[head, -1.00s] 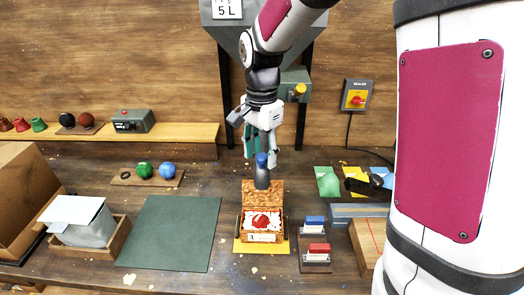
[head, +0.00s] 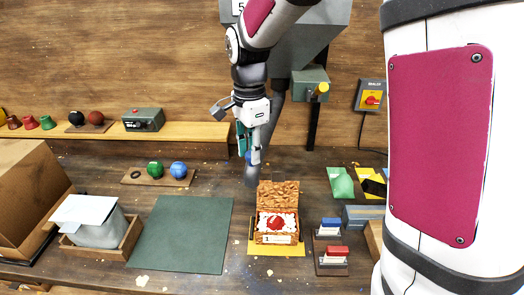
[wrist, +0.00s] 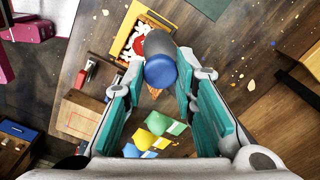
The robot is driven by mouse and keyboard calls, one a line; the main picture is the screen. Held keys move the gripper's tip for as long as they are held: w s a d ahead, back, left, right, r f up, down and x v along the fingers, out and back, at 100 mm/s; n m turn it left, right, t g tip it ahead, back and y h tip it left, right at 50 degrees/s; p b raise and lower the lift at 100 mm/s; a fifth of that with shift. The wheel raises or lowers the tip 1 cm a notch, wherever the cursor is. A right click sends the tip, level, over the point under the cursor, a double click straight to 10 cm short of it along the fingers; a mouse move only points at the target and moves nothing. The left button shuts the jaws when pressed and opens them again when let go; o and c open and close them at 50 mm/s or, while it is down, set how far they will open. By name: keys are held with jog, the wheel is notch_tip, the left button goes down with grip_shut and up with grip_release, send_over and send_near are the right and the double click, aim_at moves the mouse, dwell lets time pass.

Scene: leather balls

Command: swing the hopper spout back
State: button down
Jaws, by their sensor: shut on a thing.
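The grey hopper (head: 312,38) hangs at the top centre against the wooden wall. Its dark grey spout (head: 251,176) slants down to the left behind my gripper. The spout tip is just left of the raised lid of an open box (head: 277,238). My gripper (head: 249,152) is shut on the spout at its blue band (head: 248,157), mostly hidden by the fingers. In the wrist view the blue band (wrist: 160,71) lies between the teal finger pads, with the grey spout end (wrist: 158,43) beyond it. The box holds white filling and a red piece.
A green mat (head: 181,235) lies left of the box. A holder with green and blue balls (head: 178,170) stands behind the mat. Stamp-like blocks (head: 331,252) and coloured packets (head: 341,183) are at right. A valve box with a yellow knob (head: 312,85) is beside the spout.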

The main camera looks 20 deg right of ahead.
jog(key=w+a+m+b, duration=0.3)
jog(key=w+a, duration=0.3)
jog(key=w, duration=0.4)
jog(key=w+a+m+b, duration=0.4)
jog(key=w+a+m, duration=0.2)
jog(key=w, duration=0.4)
jog(key=shift+w+b, duration=0.2)
jog(key=shift+b, duration=0.1)
jog(key=shift+w+r, duration=0.1)
jog(key=shift+r, duration=0.05)
jog(key=c, duration=1.3)
grip_release()
notch_tip(320, 180, up, 12)
jog(key=shift+d, duration=0.1)
